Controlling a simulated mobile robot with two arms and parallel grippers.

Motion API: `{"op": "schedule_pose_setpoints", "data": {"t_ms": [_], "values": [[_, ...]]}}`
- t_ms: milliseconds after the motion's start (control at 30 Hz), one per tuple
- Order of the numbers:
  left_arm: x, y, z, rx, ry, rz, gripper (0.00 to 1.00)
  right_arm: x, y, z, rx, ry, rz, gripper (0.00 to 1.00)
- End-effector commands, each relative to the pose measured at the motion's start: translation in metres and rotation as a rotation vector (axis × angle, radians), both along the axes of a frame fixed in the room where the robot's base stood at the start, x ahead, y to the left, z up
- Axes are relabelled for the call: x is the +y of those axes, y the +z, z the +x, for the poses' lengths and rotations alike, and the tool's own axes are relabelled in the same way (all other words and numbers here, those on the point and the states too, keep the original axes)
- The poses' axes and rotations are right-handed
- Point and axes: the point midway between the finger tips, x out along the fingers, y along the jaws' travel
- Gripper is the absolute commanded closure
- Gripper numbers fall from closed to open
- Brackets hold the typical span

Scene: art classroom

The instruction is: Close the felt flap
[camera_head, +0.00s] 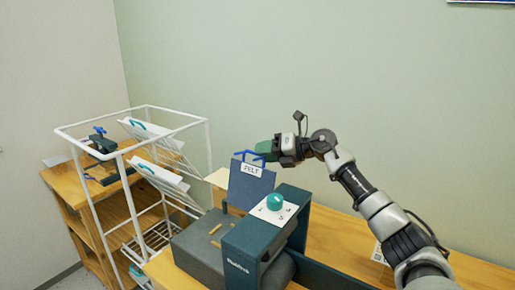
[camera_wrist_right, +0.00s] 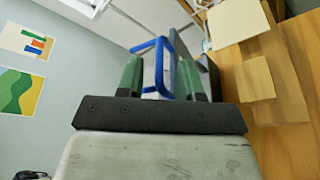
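The felt flap (camera_head: 250,188) is a dark blue panel with a white "FELT" label. It stands raised, tilted upright, beside the grey box (camera_head: 200,246). A blue loop handle (camera_head: 248,155) sits at its top edge. My right gripper (camera_head: 262,150), with green fingers, is at the handle, coming from the right. In the right wrist view the two green fingers (camera_wrist_right: 160,78) stand apart, with the blue handle (camera_wrist_right: 160,45) reaching between them. I cannot tell whether a finger touches it. My left gripper is out of view.
A white wire rack (camera_head: 135,165) with tilted boards is at left, before a wooden shelf (camera_head: 72,188).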

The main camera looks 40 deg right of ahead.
Motion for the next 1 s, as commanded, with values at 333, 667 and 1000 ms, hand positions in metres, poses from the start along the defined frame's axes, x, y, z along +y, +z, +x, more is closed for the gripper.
{"op": "schedule_pose_setpoints", "data": {"t_ms": [333,667,1000], "values": [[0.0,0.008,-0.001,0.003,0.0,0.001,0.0,0.013,-0.007,0.021,-0.002,-0.001,0.0,0.64],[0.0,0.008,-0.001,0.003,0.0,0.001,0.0,0.013,-0.007,0.021,-0.001,-0.001,-0.001,0.84],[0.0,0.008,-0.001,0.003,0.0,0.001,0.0,0.013,-0.007,0.021,-0.001,-0.001,-0.001,1.0]]}}
